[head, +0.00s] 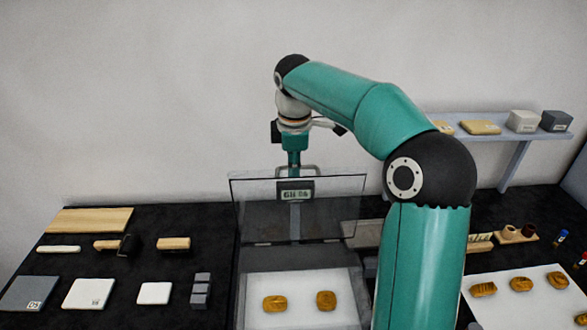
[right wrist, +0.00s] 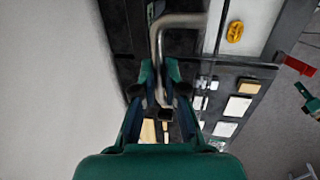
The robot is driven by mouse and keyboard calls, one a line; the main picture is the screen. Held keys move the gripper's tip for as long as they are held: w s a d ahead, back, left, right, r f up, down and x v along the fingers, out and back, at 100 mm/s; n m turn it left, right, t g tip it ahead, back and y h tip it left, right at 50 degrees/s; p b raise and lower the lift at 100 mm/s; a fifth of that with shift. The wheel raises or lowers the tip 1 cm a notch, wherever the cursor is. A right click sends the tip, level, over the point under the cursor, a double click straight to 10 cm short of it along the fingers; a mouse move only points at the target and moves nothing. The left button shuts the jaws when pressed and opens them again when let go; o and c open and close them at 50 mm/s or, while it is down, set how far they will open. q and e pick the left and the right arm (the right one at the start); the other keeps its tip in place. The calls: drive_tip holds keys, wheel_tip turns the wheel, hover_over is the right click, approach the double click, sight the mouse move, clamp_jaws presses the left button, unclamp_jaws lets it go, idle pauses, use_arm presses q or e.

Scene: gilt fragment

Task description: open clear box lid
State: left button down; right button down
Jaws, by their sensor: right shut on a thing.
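The clear box (head: 241,290) stands at the middle of the table. Its see-through lid (head: 262,212) is raised at a steep tilt, with a small label (head: 295,194) near its top edge. A bent metal handle (right wrist: 180,20) is on the lid. My right gripper (right wrist: 162,92) is shut on the handle; in the head view its fingers are partly hidden behind the lid's top. Two golden fragments (head: 275,303) (head: 326,300) lie on a white pad inside the box. A small green part at the right wrist view's right edge may be my left gripper; its jaws are unclear.
At left lie a wooden board (head: 90,220), brushes, pale blocks and grey blocks. At right a white pad (head: 520,305) bears several golden pieces. A wall shelf (head: 500,134) holds small boxes. My right arm hides the table right of the box.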

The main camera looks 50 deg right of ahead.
drive_tip(key=shift+w+d+f, duration=0.2)
drive_tip(key=shift+w+d, duration=0.55)
drive_tip(key=shift+d, duration=0.05)
drive_tip(key=c, duration=1.2)
unclamp_jaws()
drive_tip(key=shift+r, duration=0.15)
drive_tip(key=r, duration=0.3)
drive_tip(key=s+a+r, duration=0.1)
drive_tip(key=r, duration=0.7)
drive_tip(key=shift+s+a+r, duration=0.25)
drive_tip(key=shift+s+a, duration=0.05)
drive_tip(key=shift+a, duration=0.1)
